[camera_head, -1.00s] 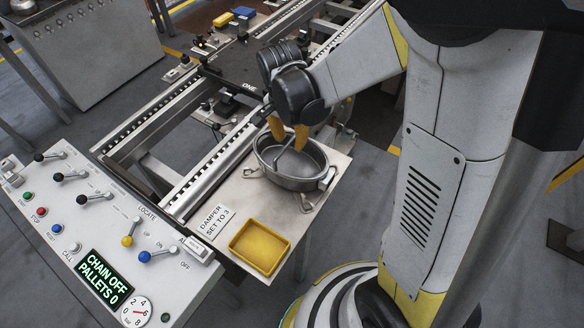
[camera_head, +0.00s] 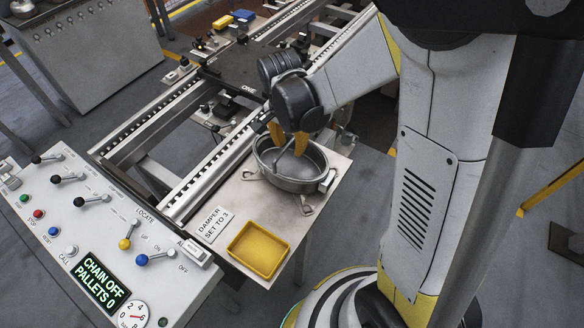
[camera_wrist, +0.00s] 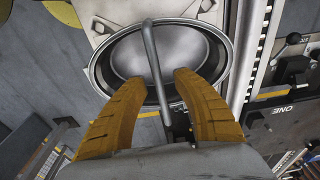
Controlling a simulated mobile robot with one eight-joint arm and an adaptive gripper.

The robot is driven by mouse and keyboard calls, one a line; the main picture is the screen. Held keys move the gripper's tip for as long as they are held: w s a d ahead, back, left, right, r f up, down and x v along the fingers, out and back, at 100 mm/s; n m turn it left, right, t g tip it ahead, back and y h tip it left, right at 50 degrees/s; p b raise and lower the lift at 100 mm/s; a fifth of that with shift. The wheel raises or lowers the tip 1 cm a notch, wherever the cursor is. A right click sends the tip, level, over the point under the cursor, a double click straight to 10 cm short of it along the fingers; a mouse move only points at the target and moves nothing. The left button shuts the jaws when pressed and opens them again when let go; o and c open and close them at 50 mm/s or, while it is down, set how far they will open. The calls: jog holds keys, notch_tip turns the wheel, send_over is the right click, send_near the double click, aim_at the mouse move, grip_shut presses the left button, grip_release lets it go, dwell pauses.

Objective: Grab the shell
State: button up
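The shell (camera_head: 290,181) is a round grey metal bowl with a flat rim and a thin bar-like handle (camera_wrist: 154,62) rising across its middle. It rests on a metal plate beside the conveyor. My gripper (camera_head: 289,146) is above the bowl, pointing down, with its two orange fingers apart. In the wrist view the shell (camera_wrist: 103,71) fills the top middle, and my fingers (camera_wrist: 157,85) are on either side of the bar, with a gap to it on both sides. The fingertips overlap the near part of the bowl; their exact height above it cannot be told.
A yellow tray (camera_head: 232,251) and a "DAMPER SET TO 3" card (camera_head: 212,224) lie on the plate in front of the shell. A control panel (camera_head: 100,215) with levers and a gauge stands at left. Conveyor rails (camera_head: 160,118) run behind.

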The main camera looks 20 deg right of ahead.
grip_shut()
jog(key=shift+r, duration=0.15)
dwell(0.4)
